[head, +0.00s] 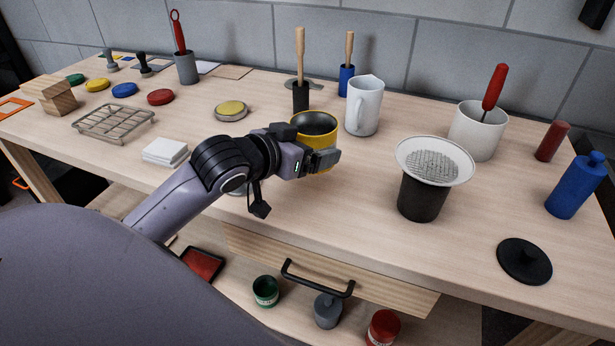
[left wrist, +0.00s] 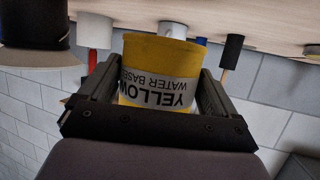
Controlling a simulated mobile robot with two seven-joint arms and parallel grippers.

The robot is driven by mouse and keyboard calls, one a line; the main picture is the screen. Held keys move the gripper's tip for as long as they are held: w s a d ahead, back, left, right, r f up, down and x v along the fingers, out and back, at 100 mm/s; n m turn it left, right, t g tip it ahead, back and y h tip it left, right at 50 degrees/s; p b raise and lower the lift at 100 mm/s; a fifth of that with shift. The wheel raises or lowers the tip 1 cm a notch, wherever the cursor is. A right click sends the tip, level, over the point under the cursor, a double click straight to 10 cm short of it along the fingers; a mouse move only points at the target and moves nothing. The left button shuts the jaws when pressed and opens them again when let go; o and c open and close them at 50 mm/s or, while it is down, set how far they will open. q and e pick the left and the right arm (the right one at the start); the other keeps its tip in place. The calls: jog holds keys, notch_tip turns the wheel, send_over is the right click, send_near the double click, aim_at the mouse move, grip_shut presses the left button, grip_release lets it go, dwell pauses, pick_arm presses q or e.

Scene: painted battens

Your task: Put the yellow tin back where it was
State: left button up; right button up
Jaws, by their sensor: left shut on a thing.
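The yellow tin (head: 316,137) is open at the top and looks dark inside. My left gripper (head: 318,162) is shut on it, with a finger on either side. In the left wrist view the yellow tin (left wrist: 160,60) appears upside down between the fingers, with its label reading "YELLOW WATER BASE". In the head view it is roughly upright over the table, left of the white pitcher (head: 364,106). I cannot tell whether its base touches the table. My right gripper is not in view.
A strainer (head: 435,163) on a black cup stands to the right, before a white mug (head: 478,131). A black handle (head: 317,283) sticks out from the drawer front.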

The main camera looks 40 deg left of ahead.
pick_arm(q)
jog(key=shift+f+b, duration=0.4)
jog(key=shift+f, duration=2.6)
jog(key=shift+f, duration=0.1)
jog(key=o, duration=1.1)
jog(key=shift+f, duration=0.1)
jog(key=shift+r, duration=0.2)
jog(key=v, duration=0.9)
jog(key=shift+s+r, duration=0.1)
jog(key=shift+s, duration=0.1)
jog(key=p+v, duration=0.1)
jog(key=p, duration=0.2)
jog(key=shift+s+r+p, duration=0.2)
jog(key=shift+r+p, duration=0.05)
jog(key=shift+p, duration=0.15)
jog(key=shift+s+p, duration=0.5)
jog(key=shift+p, duration=0.15)
